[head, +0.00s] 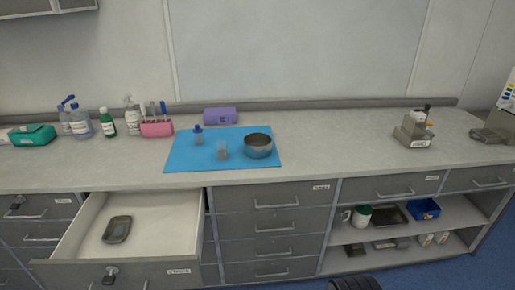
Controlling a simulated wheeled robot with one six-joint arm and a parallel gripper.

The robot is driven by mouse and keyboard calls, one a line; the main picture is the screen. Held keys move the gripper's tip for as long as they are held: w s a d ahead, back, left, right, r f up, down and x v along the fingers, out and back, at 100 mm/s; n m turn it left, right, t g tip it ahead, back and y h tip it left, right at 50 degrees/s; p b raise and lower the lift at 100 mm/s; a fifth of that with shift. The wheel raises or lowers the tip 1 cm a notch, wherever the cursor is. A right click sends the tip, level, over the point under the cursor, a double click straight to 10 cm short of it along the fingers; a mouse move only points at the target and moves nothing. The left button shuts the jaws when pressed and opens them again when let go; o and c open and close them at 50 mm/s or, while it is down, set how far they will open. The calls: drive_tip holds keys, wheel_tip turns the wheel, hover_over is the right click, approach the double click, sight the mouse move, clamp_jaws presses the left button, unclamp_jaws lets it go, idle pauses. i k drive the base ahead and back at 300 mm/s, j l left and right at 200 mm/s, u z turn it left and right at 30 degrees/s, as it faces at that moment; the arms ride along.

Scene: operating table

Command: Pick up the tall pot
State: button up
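A blue mat (187,160) lies on the grey counter. On it stand a steel-coloured round bowl (258,148), a small clear upright pot (222,151) and a small bottle with a blue cap (198,136). The clear pot stands between the other two, nearer the mat's front edge; it is small in view and its contents are unclear. I cannot tell for certain which vessel is the tall pot. My gripper is not in view.
An open drawer (155,225) juts out at the left, holding a dark oval dish (117,229). Several bottles and a pink rack (156,128) stand behind left. A purple box (220,116) sits behind the mat. The counter is clear right of the mat up to a grey device (414,130).

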sight(222, 150)
drive_tip(key=i+l+u, duration=0.1)
drive_tip(key=i, duration=0.4)
drive_tip(key=i+l+u, duration=0.1)
drive_tip(key=i+l, duration=0.25)
drive_tip(key=i, duration=0.15)
drive_tip(key=i+l, duration=0.3)
drive_tip(key=i, duration=0.15)
drive_tip(key=u, duration=0.05)
